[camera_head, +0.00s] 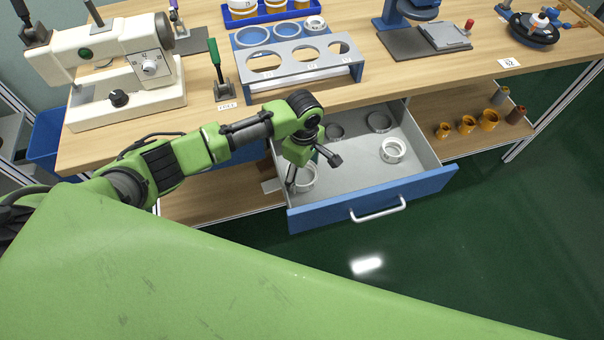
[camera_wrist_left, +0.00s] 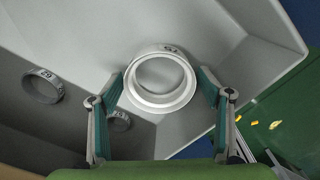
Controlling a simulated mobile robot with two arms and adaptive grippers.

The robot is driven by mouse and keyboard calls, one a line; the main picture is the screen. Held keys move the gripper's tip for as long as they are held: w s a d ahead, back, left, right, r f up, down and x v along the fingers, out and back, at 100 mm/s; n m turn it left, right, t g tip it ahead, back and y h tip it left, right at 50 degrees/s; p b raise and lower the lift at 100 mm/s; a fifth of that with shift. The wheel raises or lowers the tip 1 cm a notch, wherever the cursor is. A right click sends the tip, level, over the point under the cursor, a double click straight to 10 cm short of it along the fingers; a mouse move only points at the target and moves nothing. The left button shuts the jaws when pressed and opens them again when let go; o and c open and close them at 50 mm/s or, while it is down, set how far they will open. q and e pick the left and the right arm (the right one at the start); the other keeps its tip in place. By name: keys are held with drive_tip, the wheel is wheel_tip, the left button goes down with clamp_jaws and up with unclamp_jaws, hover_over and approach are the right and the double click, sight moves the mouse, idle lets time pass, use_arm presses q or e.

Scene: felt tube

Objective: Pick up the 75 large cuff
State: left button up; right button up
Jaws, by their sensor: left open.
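A large white cuff (camera_wrist_left: 147,101) lies in the open drawer, with a dark mark that looks like 75 on its side. In the left wrist view it sits between the two fingers of my left gripper, with the fingertips beside its left and right edges. In the head view this cuff (camera_head: 308,182) is at the drawer's left front, partly hidden by my gripper. My left gripper (camera_head: 312,170) is open above it, pointing down. I cannot tell whether the fingers touch it. My right gripper is not in view.
The drawer (camera_head: 345,183) also holds another white cuff (camera_head: 393,150) and two grey cuffs (camera_head: 378,122), (camera_head: 334,131). Its blue front (camera_head: 370,202) and walls surround them. The worktop above carries a sewing machine (camera_head: 120,70) and a holed metal rack (camera_head: 298,62).

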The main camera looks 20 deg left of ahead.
use_arm(q)
drive_tip(key=shift+f, duration=0.15)
drive_tip(key=c, duration=0.8)
drive_tip(key=shift+c, duration=0.2)
